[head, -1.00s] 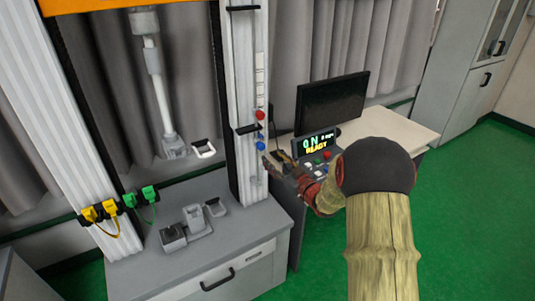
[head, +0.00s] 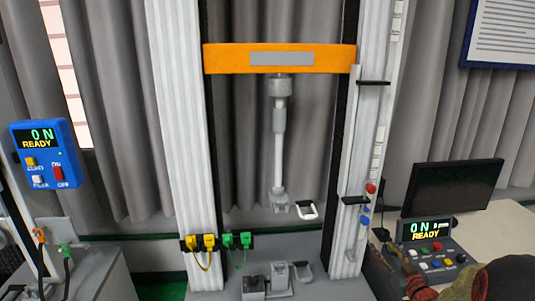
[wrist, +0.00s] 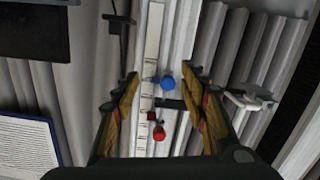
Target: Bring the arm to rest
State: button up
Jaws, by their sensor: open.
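My gripper (wrist: 165,92) is open and empty in the wrist view, its two fingers spread apart. Between the fingers, beyond them, show a blue knob (wrist: 167,82) and a red knob (wrist: 158,132) on the pale column. In the head view part of my arm and gripper shows at the lower right corner, in front of the control box (head: 428,240). The fingertips there are small and partly hidden. The gripper touches nothing that I can make out.
The tower's orange crossbeam (head: 280,58) carries a hanging rod (head: 279,150) above a lower fixture (head: 279,280). A dark monitor (head: 450,188) stands behind the control box. Yellow plugs (head: 202,243) sit on the left column.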

jog(key=s+d+f+m+g+h, duration=0.2)
jog(key=s+d+f+g+h, duration=0.15)
jog(key=f, duration=0.45)
jog(key=s+d+f+m+g, duration=0.1)
jog(key=s+f+m+g, duration=0.15)
jog(key=s+g, duration=0.45)
jog(key=s+a+r+g+y, duration=0.1)
jog(key=s+a+r, duration=0.4)
jog(key=s+a, duration=0.3)
jog(key=s+a+r+g, duration=0.1)
jog(key=s+a+r, duration=0.3)
jog(key=s+a, duration=0.35)
jog(key=s+a+r+g+y, duration=0.1)
jog(key=s+a+r+g, duration=0.1)
jog(key=s+a+r, duration=0.45)
jog(key=s+a+r+n+t, duration=0.2)
jog(key=s+a+r+t, duration=0.1)
jog(key=a+r, duration=0.3)
jog(key=shift+s+a+y, duration=0.45)
jog(key=shift+s+a, duration=0.15)
jog(key=shift+a, duration=0.55)
